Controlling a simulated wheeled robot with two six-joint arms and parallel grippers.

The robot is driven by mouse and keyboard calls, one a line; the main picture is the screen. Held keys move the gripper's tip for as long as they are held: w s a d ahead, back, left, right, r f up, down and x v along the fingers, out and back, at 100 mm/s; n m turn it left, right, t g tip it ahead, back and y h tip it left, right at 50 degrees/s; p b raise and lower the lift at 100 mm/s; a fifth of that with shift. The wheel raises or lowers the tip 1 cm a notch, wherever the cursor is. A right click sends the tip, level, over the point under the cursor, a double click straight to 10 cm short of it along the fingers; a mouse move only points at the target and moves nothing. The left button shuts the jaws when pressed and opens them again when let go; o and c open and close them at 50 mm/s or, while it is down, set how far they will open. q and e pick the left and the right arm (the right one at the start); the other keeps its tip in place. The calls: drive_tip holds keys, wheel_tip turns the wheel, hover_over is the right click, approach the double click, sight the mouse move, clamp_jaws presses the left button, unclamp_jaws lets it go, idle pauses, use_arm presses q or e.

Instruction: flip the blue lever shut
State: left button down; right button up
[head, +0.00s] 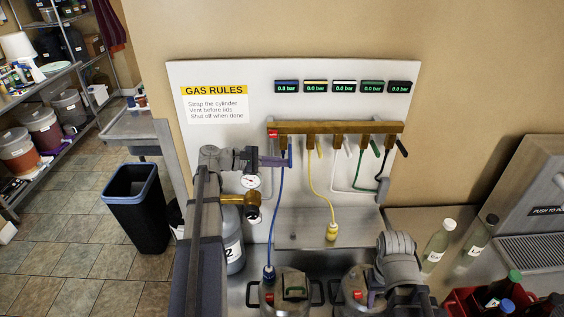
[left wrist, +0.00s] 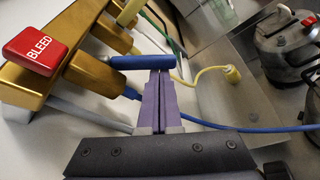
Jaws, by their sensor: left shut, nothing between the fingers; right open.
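The blue lever (head: 290,150) is on the leftmost valve of the brass manifold (head: 335,127) on the wall panel. It points down, roughly along its blue hose (head: 276,215). In the left wrist view the lever (left wrist: 138,62) lies across the tips of my left gripper (left wrist: 160,75). The fingers are shut with nothing between them, and the tips are at or touching the lever near its end. In the head view my left gripper (head: 284,161) reaches the lever from the left.
The blue-marked display (head: 287,87) reads 0.8 bar; the others read 0.0. Yellow, white, green and black levers sit close to the right. A red BLEED tag (left wrist: 36,50) is on the manifold's end. A gauge (head: 250,181) hangs below my left arm. Metal pots (head: 285,285) stand below.

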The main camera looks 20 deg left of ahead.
use_arm(q)
drive_tip(key=r+n+p, duration=0.1)
drive_tip(key=s+r+n+g+p, duration=0.1)
drive_tip(key=p, duration=0.1)
drive_tip(key=s+d+r+n+g+p, duration=0.1)
drive_tip(key=n, duration=0.1)
drive_tip(key=shift+s+r+p, duration=0.1)
drive_tip(key=shift+r+p, duration=0.1)
drive_tip(key=shift+p, duration=0.1)
drive_tip(key=shift+r, duration=0.15)
idle(0.3)
drive_tip(key=shift+w+r+p, duration=0.2)
drive_tip(key=shift+r+p, duration=0.45)
drive_tip(key=shift+p, duration=0.2)
